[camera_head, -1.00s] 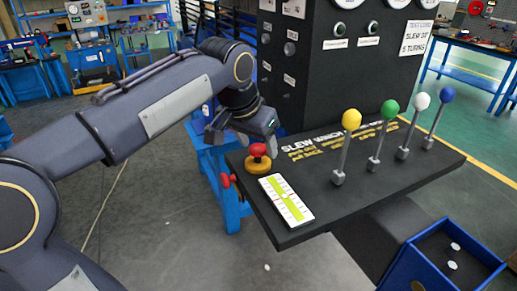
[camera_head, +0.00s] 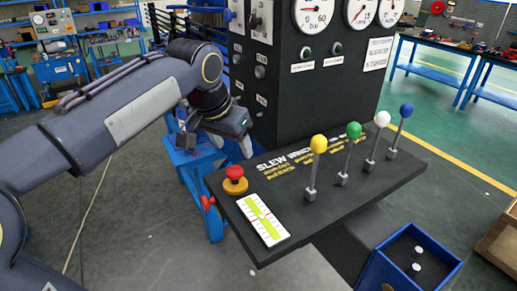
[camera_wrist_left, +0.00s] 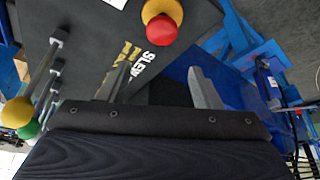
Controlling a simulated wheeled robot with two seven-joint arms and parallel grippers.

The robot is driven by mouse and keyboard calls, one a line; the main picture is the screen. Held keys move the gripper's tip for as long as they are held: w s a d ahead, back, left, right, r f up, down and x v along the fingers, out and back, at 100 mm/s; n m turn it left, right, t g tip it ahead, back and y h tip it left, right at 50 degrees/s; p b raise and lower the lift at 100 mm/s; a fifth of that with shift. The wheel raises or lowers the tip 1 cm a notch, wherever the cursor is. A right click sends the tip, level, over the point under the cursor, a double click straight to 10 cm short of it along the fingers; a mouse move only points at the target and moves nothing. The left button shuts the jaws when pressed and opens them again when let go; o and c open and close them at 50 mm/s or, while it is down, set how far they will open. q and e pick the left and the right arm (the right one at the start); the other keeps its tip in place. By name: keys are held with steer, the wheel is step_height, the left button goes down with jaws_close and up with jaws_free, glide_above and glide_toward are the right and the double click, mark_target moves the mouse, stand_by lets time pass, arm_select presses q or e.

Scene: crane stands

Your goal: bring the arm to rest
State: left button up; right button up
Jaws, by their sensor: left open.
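My left arm comes in from the left in the head view. Its gripper (camera_head: 222,146) hangs just behind the left end of the black control panel (camera_head: 283,225), apart from the red emergency button (camera_head: 234,174) on its yellow base. In the left wrist view the two fingers (camera_wrist_left: 162,85) stand apart with nothing between them. The red button (camera_wrist_left: 162,28) shows ahead of them there. My right gripper is not in view.
Levers with yellow (camera_head: 318,144), green (camera_head: 354,130), white (camera_head: 382,118) and blue (camera_head: 406,110) knobs stand on the panel. A black cabinet (camera_head: 300,95) with gauges rises behind. A blue bin (camera_head: 408,262) sits at lower right. Open floor lies at left.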

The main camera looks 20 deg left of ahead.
arm_select(q)
steer(key=shift+s+a+f, duration=0.1)
steer(key=shift+s+f, duration=0.15)
steer(key=shift+s, duration=0.1)
steer(key=s+d+f+n+h, duration=0.1)
steer(key=s+f+n, duration=0.1)
steer(key=s+f, duration=0.7)
steer(key=s+d+f+n+t+h+b, duration=0.1)
steer(key=s+f+h, duration=0.1)
steer(key=s+f, duration=0.7)
steer(key=s, duration=0.3)
steer(key=shift+s+d+n, duration=0.15)
steer(key=shift+d+n, duration=0.15)
steer(key=shift+n, duration=0.1)
